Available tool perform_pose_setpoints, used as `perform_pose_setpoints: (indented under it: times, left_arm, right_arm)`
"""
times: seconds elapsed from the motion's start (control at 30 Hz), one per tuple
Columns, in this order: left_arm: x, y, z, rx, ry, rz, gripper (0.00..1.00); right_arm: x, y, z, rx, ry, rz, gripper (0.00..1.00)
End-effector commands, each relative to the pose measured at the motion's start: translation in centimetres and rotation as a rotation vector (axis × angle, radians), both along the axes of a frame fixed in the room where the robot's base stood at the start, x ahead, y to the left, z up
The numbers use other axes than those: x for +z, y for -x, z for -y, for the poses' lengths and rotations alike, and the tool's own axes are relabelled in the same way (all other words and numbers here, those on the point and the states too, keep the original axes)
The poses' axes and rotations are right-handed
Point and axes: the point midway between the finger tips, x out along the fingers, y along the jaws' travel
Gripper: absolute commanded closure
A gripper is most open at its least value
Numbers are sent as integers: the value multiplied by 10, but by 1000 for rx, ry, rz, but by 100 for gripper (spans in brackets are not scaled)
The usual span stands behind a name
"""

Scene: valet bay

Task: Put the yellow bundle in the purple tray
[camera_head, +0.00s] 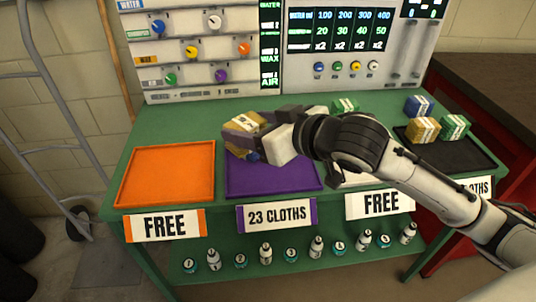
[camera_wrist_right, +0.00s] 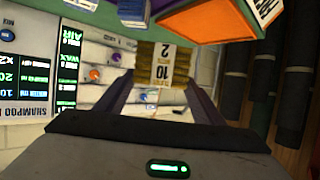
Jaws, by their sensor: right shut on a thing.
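The yellow bundle (camera_head: 245,120), with a white label, is held between the fingers of my right gripper (camera_head: 240,136) in the head view. It appears at the back left of the purple tray (camera_head: 290,182), apparently above it; the exact height is hard to tell. In the right wrist view the bundle (camera_wrist_right: 178,68) shows its "10" label between the two fingers of the gripper (camera_wrist_right: 160,88). The tray has a "23 CLOTHS" sign. Small yellow and blue patches show under the gripper, partly hidden. My left gripper is not in view.
An empty orange tray (camera_head: 168,176) lies left of the purple one. My right arm covers much of a pale tray to the right. A black tray (camera_head: 445,158) holds yellow, green and blue bundles at its back. A control panel stands behind; bottles line the lower shelf.

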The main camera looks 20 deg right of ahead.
Motion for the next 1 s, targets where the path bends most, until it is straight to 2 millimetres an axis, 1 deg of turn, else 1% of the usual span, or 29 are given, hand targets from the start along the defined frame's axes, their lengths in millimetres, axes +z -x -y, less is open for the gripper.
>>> perform_pose_setpoints:
  times: [0.03,0.1,0.3,0.37,0.5,0.6,0.83,1.0]
  left_arm:
    - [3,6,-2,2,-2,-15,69]
    - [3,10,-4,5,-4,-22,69]
    - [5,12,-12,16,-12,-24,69]
    - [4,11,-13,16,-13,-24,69]
    - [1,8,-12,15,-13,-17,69]
    - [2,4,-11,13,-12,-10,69]
    - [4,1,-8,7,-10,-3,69]
    - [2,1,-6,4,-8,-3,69]
  right_arm:
    - [-2,-5,2,35,7,-4,63]
    - [-9,-10,3,81,6,-2,63]
    - [-22,-17,10,149,2,1,63]
    - [-31,-17,10,156,-1,1,63]
    - [-59,-17,10,158,-2,0,63]
    - [-74,-17,10,158,-1,2,63]
    - [-92,-17,10,158,-2,3,63]
    - [-117,-17,9,158,-2,2,63]
